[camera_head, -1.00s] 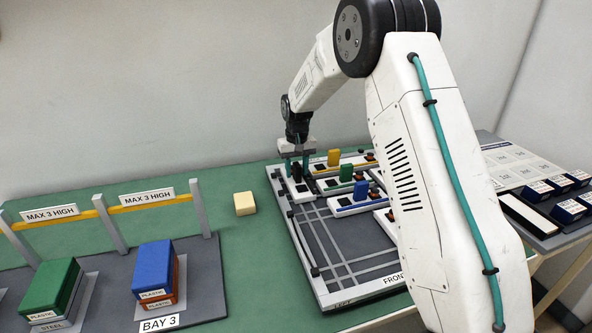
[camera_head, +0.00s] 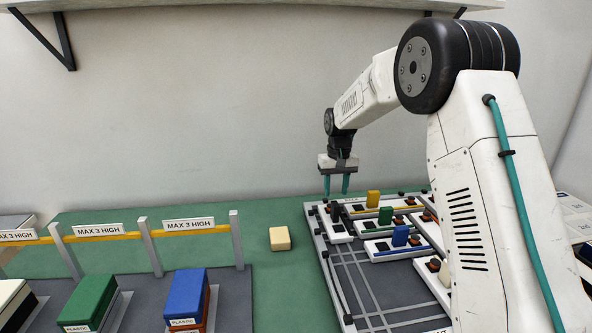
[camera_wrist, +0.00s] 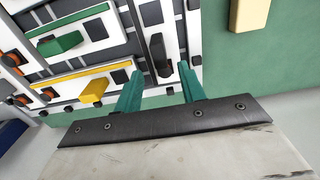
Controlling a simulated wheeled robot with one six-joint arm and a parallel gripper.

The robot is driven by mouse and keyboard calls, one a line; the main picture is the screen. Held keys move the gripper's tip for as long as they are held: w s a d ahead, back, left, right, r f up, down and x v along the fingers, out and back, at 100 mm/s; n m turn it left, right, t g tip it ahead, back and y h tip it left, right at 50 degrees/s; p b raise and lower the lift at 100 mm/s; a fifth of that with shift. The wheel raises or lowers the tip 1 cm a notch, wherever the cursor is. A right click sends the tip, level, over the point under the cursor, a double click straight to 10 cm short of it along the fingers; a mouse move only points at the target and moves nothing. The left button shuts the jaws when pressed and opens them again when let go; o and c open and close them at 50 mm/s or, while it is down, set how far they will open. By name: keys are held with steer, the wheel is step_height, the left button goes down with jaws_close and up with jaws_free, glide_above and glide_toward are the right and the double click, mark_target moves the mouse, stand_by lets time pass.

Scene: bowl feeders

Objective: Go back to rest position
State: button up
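My gripper (camera_head: 336,192) hangs above the back left corner of the grey board (camera_head: 352,318). Its two teal fingers are apart with nothing held between them. They also show in the wrist view (camera_wrist: 160,82), spread either side of a black block (camera_wrist: 160,52) on a white module, which is below them. In the head view this black block (camera_head: 335,212) stands just under the fingertips, with a gap. My arm covers the board's right part.
Yellow (camera_head: 373,199), green (camera_head: 385,215) and blue (camera_head: 400,236) blocks stand on white modules on the board. A cream block (camera_head: 279,238) lies on the green table left of it. Stacked green (camera_head: 90,298) and blue (camera_head: 186,294) boxes stand further left. A shelf (camera_head: 250,4) hangs above.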

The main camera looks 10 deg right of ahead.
steer(key=shift+g, duration=0.7)
steer(key=s, duration=0.1)
steer(key=s+f, duration=0.1)
steer(key=s, duration=0.3)
steer(key=shift+s+a+f, duration=0.2)
steer(key=shift+s+f, duration=0.05)
steer(key=shift+f, duration=0.05)
steer(key=s+a+r+t, duration=0.1)
steer(key=s+r, duration=0.3)
steer(key=s, duration=1)
steer(key=s+a+r+t, duration=0.1)
steer(key=s+r, duration=0.4)
steer(key=s, duration=0.9)
steer(key=s+a+r+n, duration=0.1)
steer(key=s+r, duration=0.4)
steer(key=s, duration=0.9)
steer(key=shift+a+t, duration=0.35)
steer(key=shift+t, duration=0.05)
